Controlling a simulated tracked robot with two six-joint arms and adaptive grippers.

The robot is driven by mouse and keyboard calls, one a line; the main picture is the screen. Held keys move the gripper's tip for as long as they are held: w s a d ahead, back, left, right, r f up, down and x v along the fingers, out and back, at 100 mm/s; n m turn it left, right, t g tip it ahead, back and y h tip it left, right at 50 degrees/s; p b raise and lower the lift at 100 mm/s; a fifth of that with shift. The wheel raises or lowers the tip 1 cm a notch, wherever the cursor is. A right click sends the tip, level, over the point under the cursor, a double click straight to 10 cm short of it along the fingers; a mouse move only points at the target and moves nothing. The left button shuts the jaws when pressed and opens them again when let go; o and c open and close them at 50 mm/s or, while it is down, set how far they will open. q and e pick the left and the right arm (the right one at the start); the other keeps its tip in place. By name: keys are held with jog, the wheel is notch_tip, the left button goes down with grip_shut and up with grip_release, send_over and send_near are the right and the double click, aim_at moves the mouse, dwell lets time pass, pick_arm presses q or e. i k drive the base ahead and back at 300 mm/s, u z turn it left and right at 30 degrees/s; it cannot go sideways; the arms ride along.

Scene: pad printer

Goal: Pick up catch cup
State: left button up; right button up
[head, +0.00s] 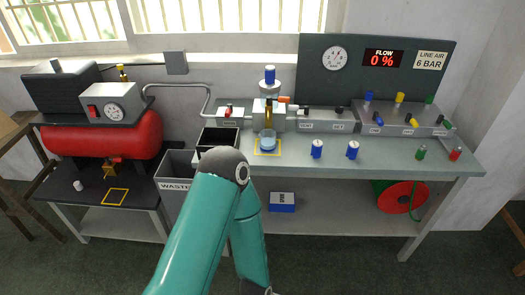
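The catch cup appears to be the small pale-blue, see-through cup (268,142) in the head view. It stands upright inside a yellow outlined square (258,154) on the grey bench, below the amber part of the air-line unit (268,115). A teal arm of mine rises from the bottom edge, bends just left of the cup and goes back down out of the picture. Neither gripper's fingers show. No gripper is seen at the cup.
Blue-capped parts (317,149) stand right of the cup, with green and red ones (455,153) farther right. A dark open bin (218,138) and a waste bin (177,171) are left. A red tank (103,138) sits on the left table. The bench front between is clear.

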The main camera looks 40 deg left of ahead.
aim_at(268, 140)
jog(key=u, duration=0.55)
jog(key=k, duration=0.15)
jog(key=u, duration=0.25)
jog(key=i, duration=0.65)
jog(key=u, duration=0.35)
